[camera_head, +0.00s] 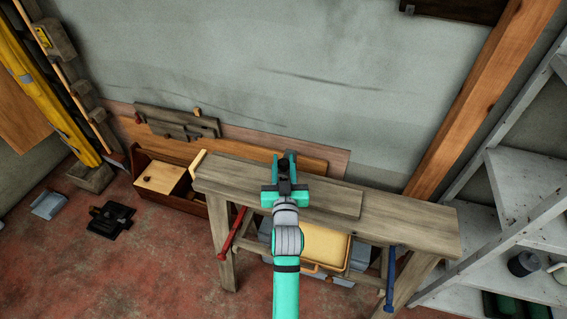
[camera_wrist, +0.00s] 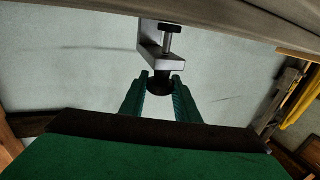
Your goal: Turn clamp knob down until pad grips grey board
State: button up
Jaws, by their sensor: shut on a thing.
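The grey board (camera_head: 335,198) lies flat on top of the wooden workbench (camera_head: 425,232). In the wrist view the clamp (camera_wrist: 148,38) has a pale metal frame, a screw with a small pad (camera_wrist: 170,28) at its end, and a dark round knob (camera_wrist: 158,86). My gripper (camera_head: 285,165) is above the bench by the board's left part. In the wrist view its two green fingers (camera_wrist: 160,92) are on either side of the knob, shut on it. The pad is close to a plank-like edge (camera_wrist: 230,22); I cannot tell whether they touch. The clamp is mostly hidden by my gripper in the head view.
A wooden box (camera_head: 160,178) stands left of the bench. A red bar clamp (camera_head: 232,235) and a blue one (camera_head: 390,278) hang at the bench front. White shelves (camera_head: 525,185) stand at right. The wall is close behind the bench.

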jog(key=shift+a+m+g+h, duration=0.1)
jog(key=shift+m+g+h, duration=0.3)
jog(key=shift+m+h, duration=1.25)
jog(key=shift+a+m+g+h, duration=0.1)
jog(key=shift+m+g+h, duration=0.6)
jog(key=shift+h, duration=1.65)
jog(key=m+g+h, duration=0.1)
jog(key=m+h, duration=0.2)
jog(key=shift+g, duration=0.3)
jog(key=shift+d+f+m+g+h, duration=0.1)
jog(key=shift+m+g+h, duration=0.75)
jog(key=shift+h, duration=0.35)
jog(key=shift+g, duration=0.25)
jog(key=o, duration=1.1)
jog(key=shift+c, duration=0.2)
jog(key=shift+d, duration=0.15)
jog(key=v, duration=1.1)
jog(key=shift+w+f, duration=0.1)
jog(key=shift+w, duration=0.05)
